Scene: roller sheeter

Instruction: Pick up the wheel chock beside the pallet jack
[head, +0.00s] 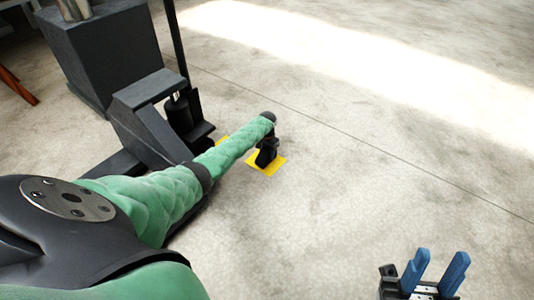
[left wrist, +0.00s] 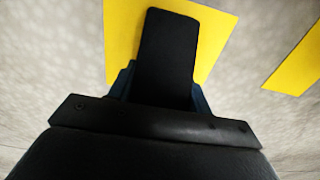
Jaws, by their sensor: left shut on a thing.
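The wheel chock (left wrist: 168,45) is a black block in the left wrist view, seen over a yellow floor patch. My left gripper (left wrist: 162,84) is shut on it, with a blue finger along each side. In the head view my left gripper (head: 268,143) is at the end of the green arm, and the small dark chock (head: 263,158) shows just below it, partly hidden. I cannot tell whether the chock touches the floor. The dark grey pallet jack (head: 140,115) stands to the left. My right gripper (head: 432,272) is open and empty, with blue fingers apart.
The yellow patch (head: 277,164) lies under the chock. Another yellow mark (head: 221,140) lies nearer the pallet jack and also shows in the left wrist view (left wrist: 298,62). The concrete floor (head: 370,120) to the right is clear. An orange-brown leg (head: 17,86) stands at the far left.

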